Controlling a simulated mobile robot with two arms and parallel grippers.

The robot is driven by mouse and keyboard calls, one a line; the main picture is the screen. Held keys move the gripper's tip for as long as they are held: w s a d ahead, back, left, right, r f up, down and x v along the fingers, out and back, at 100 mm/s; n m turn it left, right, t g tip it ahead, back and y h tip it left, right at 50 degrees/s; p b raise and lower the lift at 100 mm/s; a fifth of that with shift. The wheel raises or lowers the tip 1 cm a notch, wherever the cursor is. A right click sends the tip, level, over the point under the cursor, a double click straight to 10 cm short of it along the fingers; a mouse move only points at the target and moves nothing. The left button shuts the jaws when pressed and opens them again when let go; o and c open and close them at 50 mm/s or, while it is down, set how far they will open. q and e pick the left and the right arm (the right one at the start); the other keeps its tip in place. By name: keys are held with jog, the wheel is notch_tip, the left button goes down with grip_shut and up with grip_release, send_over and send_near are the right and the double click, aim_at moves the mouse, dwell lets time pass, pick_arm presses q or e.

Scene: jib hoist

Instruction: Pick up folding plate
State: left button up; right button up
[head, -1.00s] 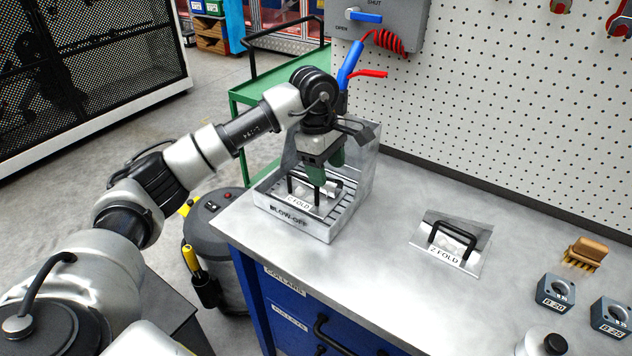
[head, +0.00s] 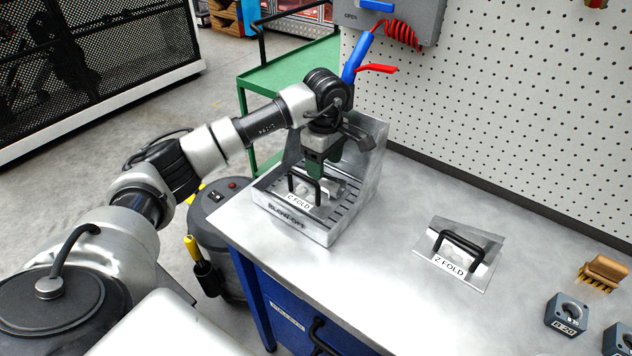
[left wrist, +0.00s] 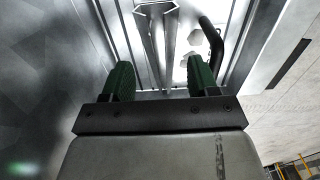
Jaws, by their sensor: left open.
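The C-fold plate (head: 298,202), labelled "C FOLD", lies in the blow-off tray (head: 290,228) with its black handle (head: 304,186) standing up. A second plate, the Z-fold plate (head: 450,266), lies flat on the bench with a black handle. My left gripper (head: 318,168) is open, its green fingers pointing down just behind and above the C-fold handle, with nothing seen between them. In the left wrist view, the open fingers (left wrist: 160,78) show folded metal (left wrist: 155,30) beyond them and a black bar at the right. My right gripper is out of view.
A tall metal shield (head: 362,160) stands at the tray's back and right. A blue air gun (head: 357,57) with a red lever hangs above. A brush (head: 602,272) and grey blocks (head: 566,315) sit at the right. The bench between the tray and the Z-fold plate is clear.

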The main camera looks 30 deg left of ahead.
pick_arm(q)
jog(key=f, duration=0.4)
jog(key=shift+a+f+p, duration=0.25)
jog(key=shift+f+p, duration=0.05)
jog(key=shift+p, duration=0.05)
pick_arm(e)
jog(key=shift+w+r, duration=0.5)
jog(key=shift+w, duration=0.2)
pick_arm(q)
jog(key=c, duration=1)
jog(key=shift+c, duration=0.2)
jog(key=shift+r, duration=0.15)
